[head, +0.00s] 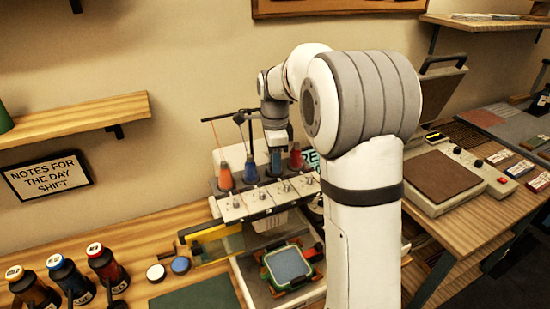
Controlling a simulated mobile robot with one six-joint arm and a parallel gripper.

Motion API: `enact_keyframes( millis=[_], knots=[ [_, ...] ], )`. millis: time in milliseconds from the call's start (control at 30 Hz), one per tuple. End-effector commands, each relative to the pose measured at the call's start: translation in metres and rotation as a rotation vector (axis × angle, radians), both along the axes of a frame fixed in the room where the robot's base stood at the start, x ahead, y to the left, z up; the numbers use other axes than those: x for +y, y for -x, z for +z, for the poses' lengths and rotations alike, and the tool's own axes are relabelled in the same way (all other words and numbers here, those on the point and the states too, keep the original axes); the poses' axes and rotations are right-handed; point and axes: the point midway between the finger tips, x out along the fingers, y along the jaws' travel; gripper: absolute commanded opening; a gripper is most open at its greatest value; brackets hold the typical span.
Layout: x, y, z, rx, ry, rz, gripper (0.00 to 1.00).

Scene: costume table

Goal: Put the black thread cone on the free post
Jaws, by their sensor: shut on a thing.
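The embroidery machine (262,203) stands on the table with a row of thread cones along its back. An orange-red cone (225,176) is at the left, a blue cone (250,170) beside it, and a red cone (296,156) at the right. My gripper (276,148) points down between the blue and red cones. It is shut on a small dark bluish thread cone (276,160); its true colour is hard to tell. I cannot tell whether this cone is around a post or above one. No clearly black cone shows. My arm hides the machine's right side.
A thin thread stand (232,115) rises behind the cones, close to my gripper. A hooped blue-grey piece (288,265) lies in front of the machine. Several dark bottles (108,268) stand at front left. A heat press (445,178) is on the right.

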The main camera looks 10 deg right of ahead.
Motion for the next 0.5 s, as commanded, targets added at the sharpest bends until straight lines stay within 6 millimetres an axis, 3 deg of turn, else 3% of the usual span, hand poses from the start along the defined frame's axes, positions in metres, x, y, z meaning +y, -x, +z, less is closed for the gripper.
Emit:
enact_keyframes(
  millis=[167, 200, 433, 500],
  knots=[
    [-0.0003, 0.0000, -0.0052, 0.000, 0.000, -0.001, 0.14],
    [-0.0004, -0.0001, -0.0047, 0.000, 0.000, -0.001, 0.37],
    [-0.0006, -0.0001, -0.0042, 0.000, 0.000, -0.001, 0.56],
    [-0.0007, -0.0001, -0.0042, 0.000, 0.000, -0.001, 0.57]
  ],
)
